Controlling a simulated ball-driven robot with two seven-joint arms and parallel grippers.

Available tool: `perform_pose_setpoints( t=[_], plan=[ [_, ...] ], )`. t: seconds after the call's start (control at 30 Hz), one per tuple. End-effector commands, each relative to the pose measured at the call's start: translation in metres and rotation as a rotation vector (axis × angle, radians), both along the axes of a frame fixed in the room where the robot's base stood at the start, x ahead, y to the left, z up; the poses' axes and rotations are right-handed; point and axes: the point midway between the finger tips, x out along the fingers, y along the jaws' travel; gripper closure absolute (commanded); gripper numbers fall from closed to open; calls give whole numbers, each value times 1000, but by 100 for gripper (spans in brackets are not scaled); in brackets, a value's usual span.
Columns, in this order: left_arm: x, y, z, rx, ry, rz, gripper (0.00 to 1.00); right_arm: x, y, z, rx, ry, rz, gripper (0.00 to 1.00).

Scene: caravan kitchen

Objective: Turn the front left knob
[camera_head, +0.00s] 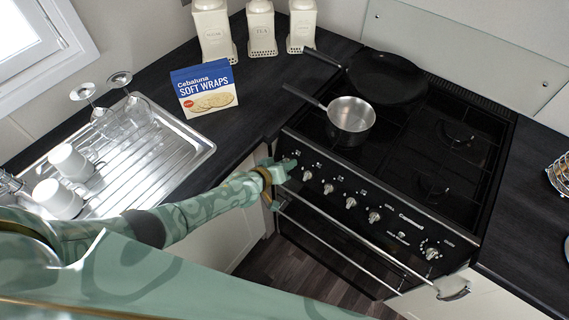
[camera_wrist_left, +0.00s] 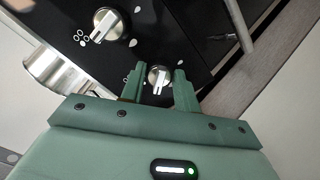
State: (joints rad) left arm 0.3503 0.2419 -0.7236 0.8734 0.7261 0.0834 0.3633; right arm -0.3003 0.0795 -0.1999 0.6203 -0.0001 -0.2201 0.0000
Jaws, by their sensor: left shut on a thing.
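The stove's control panel has a row of silver knobs along its front. My left gripper (camera_head: 283,171) is at the left end of this row, with its fingers reaching to the panel. In the left wrist view, an end knob (camera_wrist_left: 158,77) sits between the two green fingertips of this gripper (camera_wrist_left: 159,85). The fingers are closed around the knob's sides. In the head view the gripper largely hides this knob. The neighbouring knob (camera_head: 307,175) is free, just right of the fingers, and also shows in the left wrist view (camera_wrist_left: 108,25). My right gripper is not in view.
A steel saucepan (camera_head: 351,116) and a dark frying pan (camera_head: 386,79) stand on the hob. An oven door handle (camera_head: 345,237) runs below the knobs. A wraps packet (camera_head: 205,91) and a draining rack (camera_head: 150,155) with mugs and glasses are on the left counter.

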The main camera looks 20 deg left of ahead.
Motion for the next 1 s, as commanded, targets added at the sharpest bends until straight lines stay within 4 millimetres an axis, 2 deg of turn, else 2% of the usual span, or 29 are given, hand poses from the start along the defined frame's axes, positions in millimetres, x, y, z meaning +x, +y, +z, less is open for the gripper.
perform_pose_setpoints(
  t=[0.5, 1.0],
  plan=[
    [-3, 1, -3, 390, -133, -195, 91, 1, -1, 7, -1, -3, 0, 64],
    [-2, 1, -4, 566, -198, -283, 91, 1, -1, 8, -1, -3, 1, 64]
  ],
)
